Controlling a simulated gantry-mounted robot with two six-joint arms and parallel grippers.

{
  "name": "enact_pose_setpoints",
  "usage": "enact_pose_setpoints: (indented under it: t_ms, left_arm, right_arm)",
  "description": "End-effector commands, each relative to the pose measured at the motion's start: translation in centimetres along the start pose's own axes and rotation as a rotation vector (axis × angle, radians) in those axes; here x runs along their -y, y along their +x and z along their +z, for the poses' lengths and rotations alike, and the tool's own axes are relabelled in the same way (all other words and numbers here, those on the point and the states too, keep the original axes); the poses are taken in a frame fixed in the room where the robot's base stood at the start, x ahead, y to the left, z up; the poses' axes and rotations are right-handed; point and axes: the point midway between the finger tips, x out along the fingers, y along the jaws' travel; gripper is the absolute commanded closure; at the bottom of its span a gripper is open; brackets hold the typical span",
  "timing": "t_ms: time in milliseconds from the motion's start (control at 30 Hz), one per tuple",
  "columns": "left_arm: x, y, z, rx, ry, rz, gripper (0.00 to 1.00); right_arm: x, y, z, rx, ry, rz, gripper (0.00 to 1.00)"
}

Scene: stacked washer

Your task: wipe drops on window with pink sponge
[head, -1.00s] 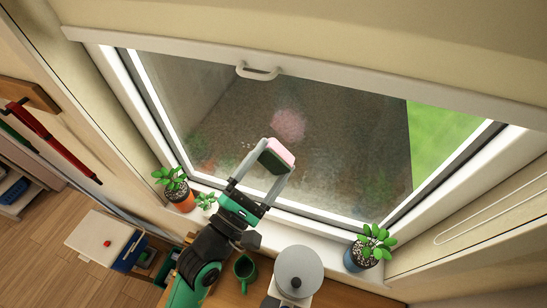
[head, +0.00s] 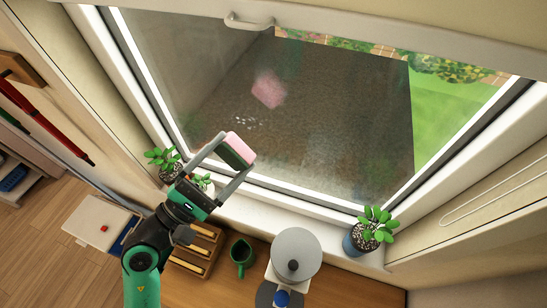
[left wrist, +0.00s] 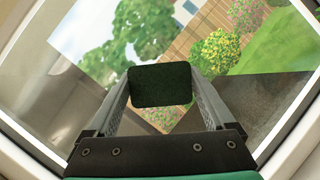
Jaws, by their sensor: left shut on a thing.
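The pink sponge (head: 240,149), with a dark green scrub side, is held between the fingers of my left gripper (head: 236,159). In the left wrist view the sponge (left wrist: 160,85) shows its dark face between the two fingers. The window (head: 330,120) is a large pane in a white frame. A small cluster of pale drops (head: 245,122) lies on the glass, just above the sponge in the head view. A blurred pink reflection (head: 268,90) shows in the pane. I cannot tell if the sponge touches the glass. My right gripper is not in view.
Potted plants stand on the sill at the left (head: 168,166) and the right (head: 368,236). A green mug (head: 242,255) and a grey round-topped appliance (head: 296,256) stand on the wooden counter below. A white handle (head: 249,22) is on the window's top frame.

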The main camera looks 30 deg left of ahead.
Motion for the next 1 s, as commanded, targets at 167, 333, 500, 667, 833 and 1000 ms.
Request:
enact_pose_setpoints:
  t_ms: [167, 333, 500, 667, 833, 1000]
  left_arm:
    - [-1.8, -2.6, -4.1, -0.081, 0.028, 0.070, 0.57]
    - [-2.4, -2.9, -4.6, -0.097, 0.034, 0.085, 0.57]
    - [-2.4, -2.3, -4.8, -0.095, 0.033, 0.084, 0.57]
    - [-2.5, -0.9, -5.6, -0.094, 0.034, 0.084, 0.57]
    - [-2.6, 0.9, -6.6, -0.094, 0.034, 0.083, 0.57]
    - [-2.8, 2.1, -7.2, -0.095, 0.033, 0.084, 0.57]
  right_arm:
    - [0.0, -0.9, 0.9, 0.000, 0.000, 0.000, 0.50]
    - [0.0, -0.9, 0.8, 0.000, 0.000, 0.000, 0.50]
    - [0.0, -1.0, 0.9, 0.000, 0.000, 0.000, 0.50]
    - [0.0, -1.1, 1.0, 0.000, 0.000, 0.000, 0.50]
    - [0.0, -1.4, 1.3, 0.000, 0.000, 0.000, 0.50]
    - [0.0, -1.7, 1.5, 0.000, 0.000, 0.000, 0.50]
